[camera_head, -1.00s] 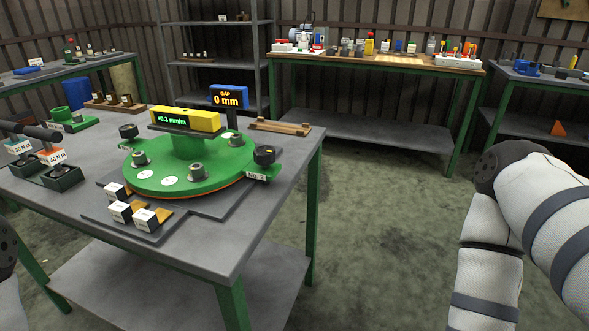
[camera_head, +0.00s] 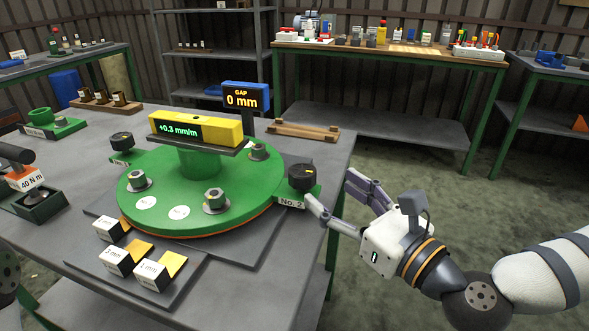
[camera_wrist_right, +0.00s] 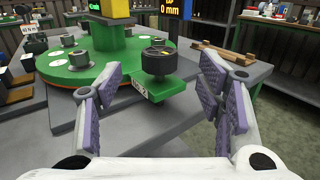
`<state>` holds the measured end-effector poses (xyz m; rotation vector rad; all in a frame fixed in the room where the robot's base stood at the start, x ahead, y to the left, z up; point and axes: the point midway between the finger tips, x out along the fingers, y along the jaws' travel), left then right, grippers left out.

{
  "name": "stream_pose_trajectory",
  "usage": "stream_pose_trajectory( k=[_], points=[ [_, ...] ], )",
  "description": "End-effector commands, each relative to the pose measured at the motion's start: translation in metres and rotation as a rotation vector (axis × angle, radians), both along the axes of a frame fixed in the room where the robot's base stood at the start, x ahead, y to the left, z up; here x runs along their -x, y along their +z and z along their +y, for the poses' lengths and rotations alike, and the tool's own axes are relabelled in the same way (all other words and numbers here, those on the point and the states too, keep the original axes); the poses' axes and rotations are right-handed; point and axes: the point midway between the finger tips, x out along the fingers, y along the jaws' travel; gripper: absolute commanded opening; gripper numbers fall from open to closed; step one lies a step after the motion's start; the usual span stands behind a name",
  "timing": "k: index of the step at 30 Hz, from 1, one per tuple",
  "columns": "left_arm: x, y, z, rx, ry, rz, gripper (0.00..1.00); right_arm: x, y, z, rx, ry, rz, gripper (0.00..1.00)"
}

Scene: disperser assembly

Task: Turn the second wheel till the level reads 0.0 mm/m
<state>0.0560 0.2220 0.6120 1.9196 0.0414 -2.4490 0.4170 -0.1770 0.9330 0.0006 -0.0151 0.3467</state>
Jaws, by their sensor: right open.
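The yellow level (camera_head: 215,124) sits on top and reads +0.3 mm/m. My right gripper (camera_head: 328,192) is open and empty, just right of the wheel. In the right wrist view the wheel (camera_wrist_right: 159,58) stands ahead, between and beyond the two spread fingers (camera_wrist_right: 168,100), apart from them. My left gripper is not in view; only a bit of my left arm shows at the left edge.
A display (camera_head: 246,97) reads gap 0 mm. Labelled shim blocks (camera_head: 110,230) lie on the grey plate in front of the base. Torque tools (camera_head: 25,180) stand at the left. A wooden rack (camera_head: 303,132) lies behind the wheel. Floor is free right of the table.

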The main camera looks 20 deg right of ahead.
Motion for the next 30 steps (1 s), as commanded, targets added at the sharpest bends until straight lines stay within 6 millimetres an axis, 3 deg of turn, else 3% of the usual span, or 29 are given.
stream_pose_trajectory(
  k=[1, 5, 9, 14, 21, 28, 30],
  points=[
    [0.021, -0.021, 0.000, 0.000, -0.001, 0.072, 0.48, -0.012, -0.025, 0.005, 0.000, 0.002, 0.032, 0.61],
    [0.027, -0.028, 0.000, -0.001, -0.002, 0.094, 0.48, -0.043, -0.016, 0.017, 0.003, 0.004, 0.021, 0.61],
    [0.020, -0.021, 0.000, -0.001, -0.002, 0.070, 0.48, -0.068, -0.007, 0.026, 0.005, 0.002, 0.010, 0.61],
    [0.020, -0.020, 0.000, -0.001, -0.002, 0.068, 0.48, -0.082, -0.007, 0.030, 0.003, 0.001, 0.012, 0.61],
    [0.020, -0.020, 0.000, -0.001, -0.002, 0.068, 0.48, -0.083, -0.008, 0.031, 0.003, 0.002, 0.013, 0.61],
    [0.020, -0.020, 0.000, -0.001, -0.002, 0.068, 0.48, -0.083, -0.008, 0.030, 0.003, 0.001, 0.014, 0.12],
    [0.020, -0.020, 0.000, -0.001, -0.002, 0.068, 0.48, -0.083, -0.008, 0.030, 0.003, 0.001, 0.014, 0.12]
  ],
)
